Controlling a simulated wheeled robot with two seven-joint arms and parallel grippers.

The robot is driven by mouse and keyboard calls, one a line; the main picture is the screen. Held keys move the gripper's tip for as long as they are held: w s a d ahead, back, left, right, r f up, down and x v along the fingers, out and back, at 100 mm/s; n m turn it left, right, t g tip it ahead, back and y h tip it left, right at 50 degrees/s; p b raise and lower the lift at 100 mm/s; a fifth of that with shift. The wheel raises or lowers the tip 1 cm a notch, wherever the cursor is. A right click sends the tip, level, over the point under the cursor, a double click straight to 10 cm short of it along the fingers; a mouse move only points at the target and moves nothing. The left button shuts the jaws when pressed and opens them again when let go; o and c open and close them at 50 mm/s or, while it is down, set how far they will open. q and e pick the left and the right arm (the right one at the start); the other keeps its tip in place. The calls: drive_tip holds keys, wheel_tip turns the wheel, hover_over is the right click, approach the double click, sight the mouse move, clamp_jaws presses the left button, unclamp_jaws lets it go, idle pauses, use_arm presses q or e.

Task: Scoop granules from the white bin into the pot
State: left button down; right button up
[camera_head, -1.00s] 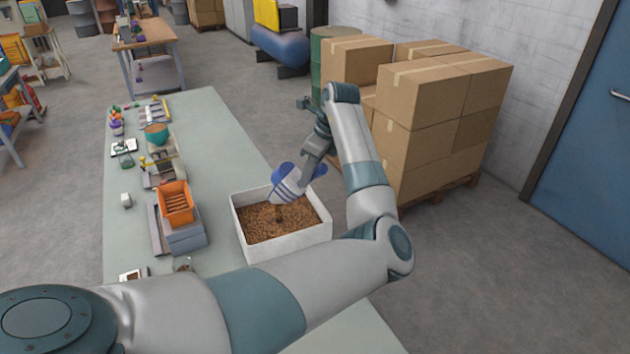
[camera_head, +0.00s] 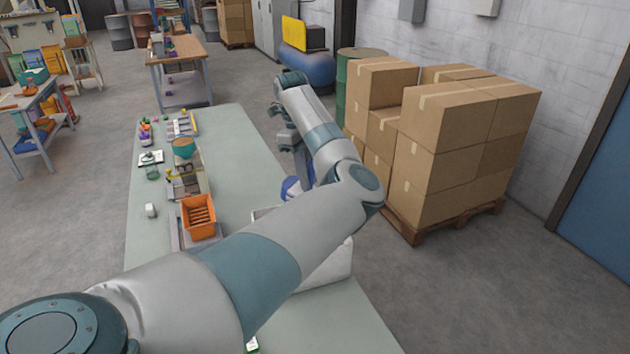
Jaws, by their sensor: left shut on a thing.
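The white bin (camera_head: 330,268) stands on the long table, mostly hidden behind my left arm. Only its right wall and a bit of its far left corner show, and its granules are hidden. My left gripper (camera_head: 298,165) is past the forearm, above the far side of the bin. It is shut on a blue and white scoop (camera_head: 292,188), which is largely covered by the arm. Whether the scoop holds granules cannot be seen. A round teal vessel (camera_head: 184,147), perhaps the pot, sits on a stand farther up the table. My right gripper is out of view.
An orange tray (camera_head: 198,217) sits on grey equipment left of the bin. A small white block (camera_head: 151,210) and a glass jar (camera_head: 152,172) are nearby. Stacked cartons (camera_head: 465,140) stand on a pallet to the right. The table's middle strip is clear.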

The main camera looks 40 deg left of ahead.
use_arm(q)
drive_tip(key=a, duration=0.1)
drive_tip(key=a+h, duration=0.2)
drive_tip(key=shift+s+r, duration=0.2)
drive_tip(key=shift+r, duration=0.05)
drive_tip(key=shift+a, duration=0.1)
idle(0.6)
drive_tip(key=shift+r+y, duration=0.75)
drive_tip(key=shift+y, duration=0.65)
drive_tip(key=shift+r+y, duration=0.75)
drive_tip(key=shift+y, duration=0.65)
drive_tip(key=shift+f, duration=0.1)
